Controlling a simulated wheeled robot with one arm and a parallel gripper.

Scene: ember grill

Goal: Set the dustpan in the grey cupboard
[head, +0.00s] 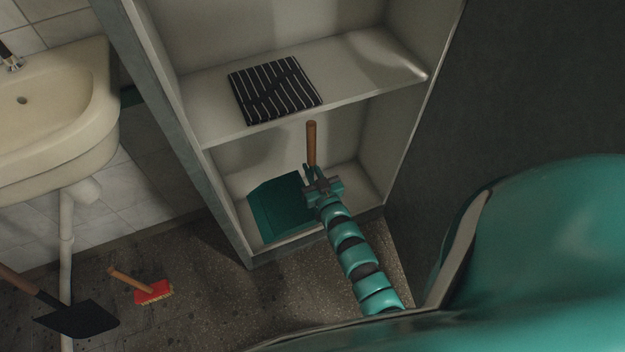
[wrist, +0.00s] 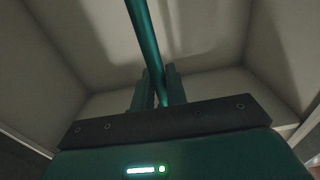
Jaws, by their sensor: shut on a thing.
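The teal dustpan (head: 275,208) with a brown handle end (head: 311,140) is inside the lower compartment of the grey cupboard (head: 222,200), whose front is open. Its pan is low, at or close to the compartment floor; I cannot tell whether it touches. My gripper (head: 312,172) reaches into this compartment and is shut on the dustpan's handle. In the wrist view, my two fingers (wrist: 160,88) close on a teal bar (wrist: 144,38) of the dustpan. Part of the dustpan is hidden behind my gripper.
A washbasin (head: 50,120) is on the left. A red brush (head: 153,292) and a black shovel (head: 80,318) are at the lower left. The compartment's right side has some free room.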

